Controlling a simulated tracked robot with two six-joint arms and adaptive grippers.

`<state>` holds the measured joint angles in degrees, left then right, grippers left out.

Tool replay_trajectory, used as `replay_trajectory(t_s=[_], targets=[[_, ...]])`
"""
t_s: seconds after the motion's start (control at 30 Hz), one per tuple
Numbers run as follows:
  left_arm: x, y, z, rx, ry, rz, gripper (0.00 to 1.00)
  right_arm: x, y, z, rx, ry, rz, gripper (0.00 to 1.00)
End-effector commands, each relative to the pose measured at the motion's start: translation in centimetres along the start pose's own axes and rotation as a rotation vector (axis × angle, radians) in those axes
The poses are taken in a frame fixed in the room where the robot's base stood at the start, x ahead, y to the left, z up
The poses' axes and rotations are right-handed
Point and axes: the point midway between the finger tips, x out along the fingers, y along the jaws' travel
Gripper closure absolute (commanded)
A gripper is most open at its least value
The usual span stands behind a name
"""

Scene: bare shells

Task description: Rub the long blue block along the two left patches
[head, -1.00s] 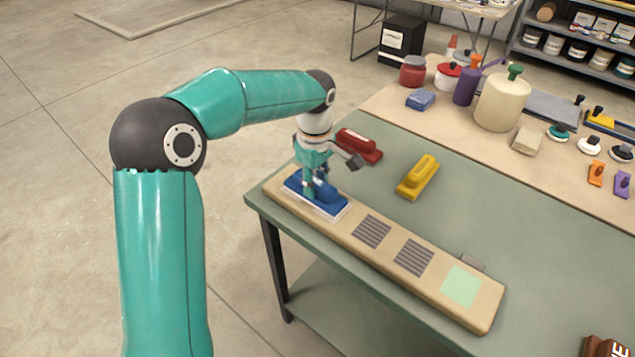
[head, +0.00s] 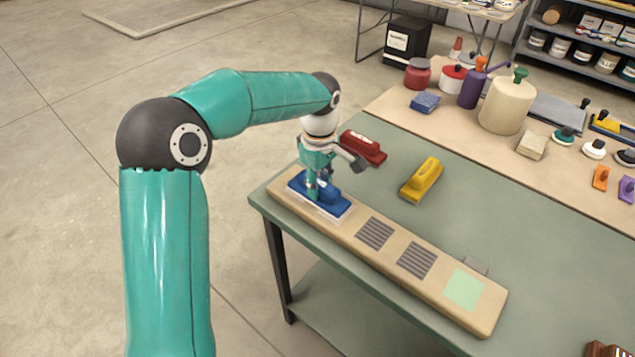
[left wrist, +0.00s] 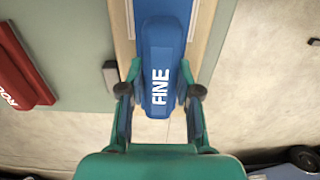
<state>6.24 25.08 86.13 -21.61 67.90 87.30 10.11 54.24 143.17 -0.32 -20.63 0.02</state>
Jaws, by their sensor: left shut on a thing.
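The long blue block (head: 320,197) lies at the far left end of a long tan board (head: 337,240). In the left wrist view the block (left wrist: 162,45) carries the word FINE. My left gripper (head: 314,188) is shut on the block's raised grip, from above; its fingers also show on both sides of the block in the left wrist view (left wrist: 160,92). A pale patch edge shows around the block, and the block covers most of that area. To the right on the board are two grey striped patches (head: 375,233) (head: 416,260) and a pale green patch (head: 463,290). My right gripper is not in view.
A red block (head: 363,147) and a yellow block (head: 422,180) lie on the green table behind the board. Bottles, jars and small coloured tools stand farther back. The table's front edge runs close along the board.

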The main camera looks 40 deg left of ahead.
Motion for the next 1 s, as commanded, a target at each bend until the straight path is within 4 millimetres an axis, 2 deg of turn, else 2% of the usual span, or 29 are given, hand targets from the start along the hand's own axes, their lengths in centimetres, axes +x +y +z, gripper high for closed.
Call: replay_trajectory(t_s=[0.4,1.0], targets=[[0.0,0.0,1.7,0.002,-0.003,-0.002,0.95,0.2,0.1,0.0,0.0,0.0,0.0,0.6],[0.1,-0.1,-0.8,-0.001,0.0,-0.002,0.95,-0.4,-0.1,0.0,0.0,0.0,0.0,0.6]])
